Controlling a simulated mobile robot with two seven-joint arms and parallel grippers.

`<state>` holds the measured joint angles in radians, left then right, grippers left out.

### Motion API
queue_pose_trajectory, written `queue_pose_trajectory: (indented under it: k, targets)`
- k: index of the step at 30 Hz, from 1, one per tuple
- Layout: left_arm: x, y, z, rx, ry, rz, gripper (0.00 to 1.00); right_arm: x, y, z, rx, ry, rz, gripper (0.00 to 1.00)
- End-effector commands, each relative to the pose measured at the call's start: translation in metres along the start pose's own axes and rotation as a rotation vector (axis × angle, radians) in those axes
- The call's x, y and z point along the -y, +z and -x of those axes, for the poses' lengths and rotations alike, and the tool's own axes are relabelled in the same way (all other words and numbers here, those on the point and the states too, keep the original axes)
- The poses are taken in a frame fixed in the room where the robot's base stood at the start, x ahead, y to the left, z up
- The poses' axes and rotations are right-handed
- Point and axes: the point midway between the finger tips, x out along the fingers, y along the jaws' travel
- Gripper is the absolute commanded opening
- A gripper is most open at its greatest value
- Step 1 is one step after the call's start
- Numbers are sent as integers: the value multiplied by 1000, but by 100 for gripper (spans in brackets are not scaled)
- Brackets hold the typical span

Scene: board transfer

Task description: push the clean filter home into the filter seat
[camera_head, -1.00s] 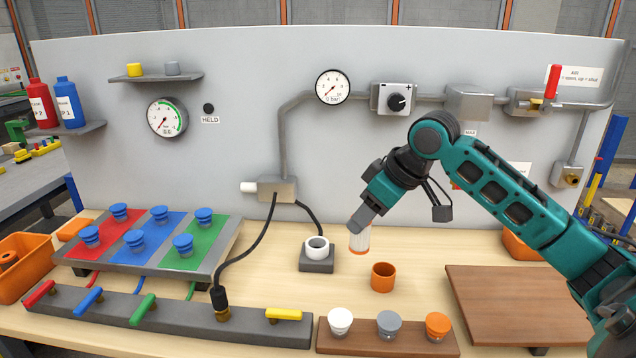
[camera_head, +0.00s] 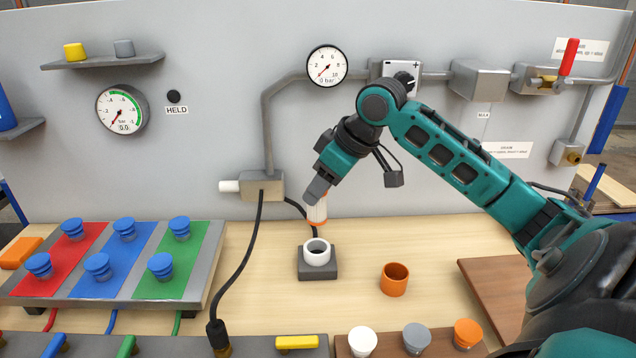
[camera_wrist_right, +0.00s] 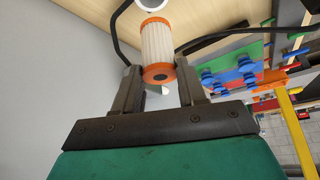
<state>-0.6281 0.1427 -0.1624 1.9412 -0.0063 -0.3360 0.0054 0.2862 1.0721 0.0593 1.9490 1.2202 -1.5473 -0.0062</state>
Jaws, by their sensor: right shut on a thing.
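The clean filter (camera_head: 317,212) is a white pleated cylinder with orange ends, held in my right gripper (camera_head: 317,195). In the right wrist view the filter (camera_wrist_right: 157,50) sits between the two dark fingers of the right gripper (camera_wrist_right: 160,85), its orange end with a dark centre toward the camera. The filter seat (camera_head: 317,252) is a white ring on a dark square block on the table. In the head view the filter is above the seat and appears apart from it. Whether it is exactly centred I cannot tell. My left gripper is not in view.
An orange cup (camera_head: 394,279) stands right of the seat. A rack with white, grey and orange knobs (camera_head: 417,338) is in front. A black hose (camera_head: 244,270) runs left of the seat. A brown board (camera_head: 492,290) lies at the right.

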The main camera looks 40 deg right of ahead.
Motion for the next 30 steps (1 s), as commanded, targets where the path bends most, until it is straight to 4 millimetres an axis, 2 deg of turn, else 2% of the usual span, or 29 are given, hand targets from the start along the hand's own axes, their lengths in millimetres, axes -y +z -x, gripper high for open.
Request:
queue_pose_trajectory:
  k: [8, 18, 30]
  targets:
    - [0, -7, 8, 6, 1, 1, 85, 0, -1, 4, -1, 0, -2, 11]
    - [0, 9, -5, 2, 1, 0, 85, 0, 18, -30, -1, 0, -3, 11]
    - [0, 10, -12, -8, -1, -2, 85, 0, 29, -49, -3, 0, -2, 11]
